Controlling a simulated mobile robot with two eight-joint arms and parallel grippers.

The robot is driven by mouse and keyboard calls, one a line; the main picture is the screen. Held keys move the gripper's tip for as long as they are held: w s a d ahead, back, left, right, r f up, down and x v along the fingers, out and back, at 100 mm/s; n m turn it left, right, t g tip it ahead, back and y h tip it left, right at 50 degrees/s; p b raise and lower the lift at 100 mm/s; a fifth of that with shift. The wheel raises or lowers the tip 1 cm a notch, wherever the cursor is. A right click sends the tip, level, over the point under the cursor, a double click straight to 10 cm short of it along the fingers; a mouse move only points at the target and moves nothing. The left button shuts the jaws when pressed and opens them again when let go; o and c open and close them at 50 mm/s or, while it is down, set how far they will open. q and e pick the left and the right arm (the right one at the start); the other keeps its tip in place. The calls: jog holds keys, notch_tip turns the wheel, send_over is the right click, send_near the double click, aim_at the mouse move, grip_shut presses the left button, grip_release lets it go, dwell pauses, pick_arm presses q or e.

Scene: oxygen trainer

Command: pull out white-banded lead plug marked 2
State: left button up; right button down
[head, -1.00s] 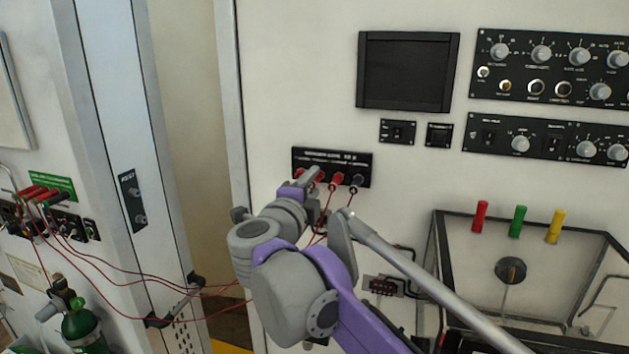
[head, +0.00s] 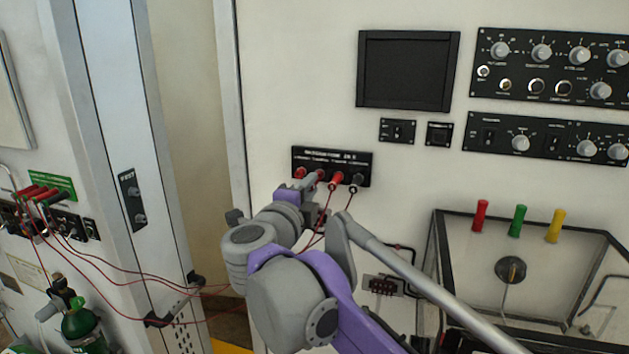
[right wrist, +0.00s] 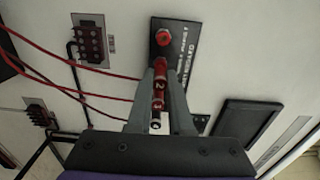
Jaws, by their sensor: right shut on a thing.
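The red lead plug marked 2 (right wrist: 160,86) is between the fingers of my right gripper (right wrist: 160,72) in the right wrist view. The gripper is shut on it. In the head view the right gripper (head: 313,183) is at the black socket panel (head: 333,156), and its fingers hide most of this plug. I cannot tell how far the plug sits in its socket. The plugs marked 3 (right wrist: 157,105) and 4 (right wrist: 155,124) line up beside it. They show as a red plug (head: 336,179) and a black plug (head: 356,181) in the head view. My left gripper is not in view.
A red socket (right wrist: 164,37) at the panel's end holds no plug. Thin red leads (right wrist: 90,85) hang close to my right gripper. A dark screen (head: 408,70) is above the panel, and a clear-sided box (head: 440,262) stands at the right.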

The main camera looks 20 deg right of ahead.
jog(key=shift+v, duration=1.85)
